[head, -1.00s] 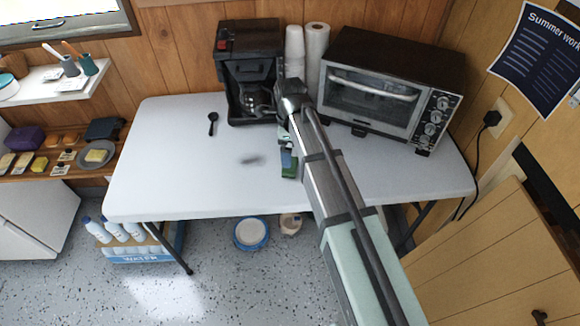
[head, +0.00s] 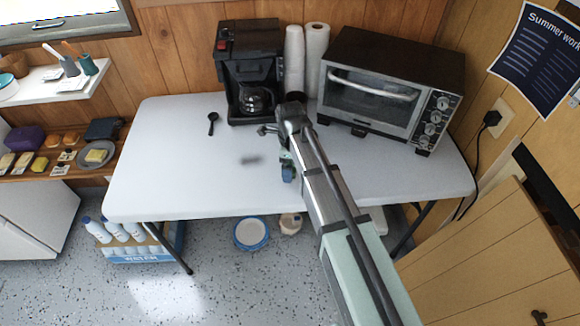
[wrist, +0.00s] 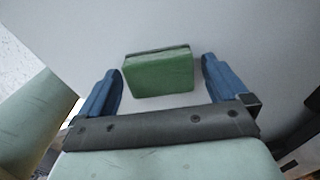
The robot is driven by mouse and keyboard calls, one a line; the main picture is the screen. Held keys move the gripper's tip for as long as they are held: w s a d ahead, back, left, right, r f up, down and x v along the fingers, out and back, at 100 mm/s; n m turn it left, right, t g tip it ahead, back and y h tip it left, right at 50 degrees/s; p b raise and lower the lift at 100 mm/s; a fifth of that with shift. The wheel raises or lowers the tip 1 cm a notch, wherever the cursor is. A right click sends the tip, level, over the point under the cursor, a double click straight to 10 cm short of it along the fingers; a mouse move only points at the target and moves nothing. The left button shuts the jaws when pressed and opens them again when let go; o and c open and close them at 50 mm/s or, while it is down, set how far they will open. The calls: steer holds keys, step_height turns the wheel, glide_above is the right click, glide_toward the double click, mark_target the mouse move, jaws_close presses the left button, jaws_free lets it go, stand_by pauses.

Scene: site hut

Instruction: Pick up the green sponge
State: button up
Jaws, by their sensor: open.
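The green sponge (wrist: 158,74) lies on the white table (head: 180,180), a block with a darker strip along its far edge. In the wrist view it sits ahead of my gripper (wrist: 162,76), between the lines of the two blue fingers, with a gap on each side. My gripper is open and empty, and its fingers do not appear to touch the sponge. In the head view my arm covers most of the spot, and only a blue part of my gripper (head: 288,172) shows beside the arm; I cannot make out the sponge clearly there.
A coffee maker (head: 250,65), two paper rolls (head: 315,50) and a toaster oven (head: 385,85) stand along the back of the table. A black spoon (head: 213,122) lies at the left. The left half and front of the tabletop are mostly clear.

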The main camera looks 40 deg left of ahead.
steer(key=c, duration=0.9)
steer(key=shift+r, duration=5)
